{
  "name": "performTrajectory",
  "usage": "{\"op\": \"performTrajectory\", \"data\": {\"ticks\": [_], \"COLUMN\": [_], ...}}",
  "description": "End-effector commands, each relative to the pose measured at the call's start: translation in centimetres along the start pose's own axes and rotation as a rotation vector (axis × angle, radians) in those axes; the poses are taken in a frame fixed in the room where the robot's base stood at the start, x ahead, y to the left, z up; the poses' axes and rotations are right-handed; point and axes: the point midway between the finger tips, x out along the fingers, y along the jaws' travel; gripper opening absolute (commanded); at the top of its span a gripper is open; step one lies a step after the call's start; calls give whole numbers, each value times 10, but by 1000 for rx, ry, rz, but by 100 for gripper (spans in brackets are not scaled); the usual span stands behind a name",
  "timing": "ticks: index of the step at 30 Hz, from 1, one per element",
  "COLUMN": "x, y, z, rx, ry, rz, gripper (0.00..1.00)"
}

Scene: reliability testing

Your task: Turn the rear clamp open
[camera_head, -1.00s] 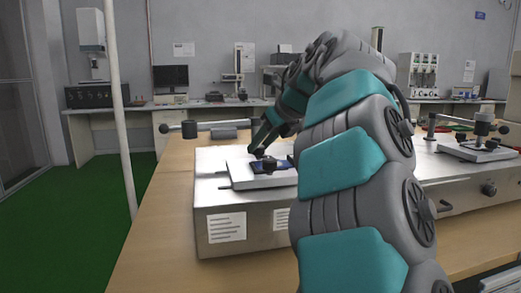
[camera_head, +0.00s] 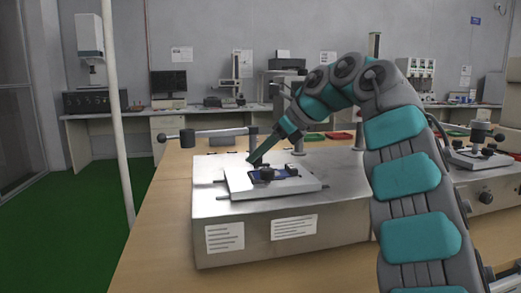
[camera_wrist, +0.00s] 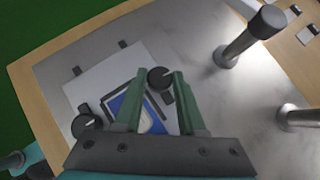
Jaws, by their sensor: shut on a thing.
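A white plate (camera_head: 238,184) holding a blue-faced device (camera_head: 287,173) sits on a metal box. A black front clamp (camera_head: 264,174) stands at the plate's near side; it also shows in the wrist view (camera_wrist: 87,125). My gripper (camera_head: 254,162) reaches down from the upper right to the plate's far side. In the wrist view my gripper (camera_wrist: 160,84) has its two green fingers on either side of the rear clamp's round black knob (camera_wrist: 160,76) and is shut on it. In the head view the fingertips mostly hide this clamp, so its exact turn is unclear.
The metal box (camera_head: 215,208) stands on a wooden table (camera_head: 160,230). A lever handle (camera_head: 215,133) sticks out leftward behind it. Metal posts (camera_wrist: 245,38) rise beside the plate. Another clamp fixture (camera_head: 483,150) stands at right. A pale pole (camera_head: 118,110) is at left.

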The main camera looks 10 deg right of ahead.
Motion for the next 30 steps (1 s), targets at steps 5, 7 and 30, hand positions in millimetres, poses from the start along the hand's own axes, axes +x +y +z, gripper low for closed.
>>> {"op": "performTrajectory", "data": {"ticks": [5, 7, 30], "x": [0, 0, 0], "y": [0, 0, -1], "z": [1, 1, 1], "rx": [-32, -41, -69], "ry": [-1, -1, -2], "rz": [34, 43, 67], "gripper": [0, 0, 0]}}
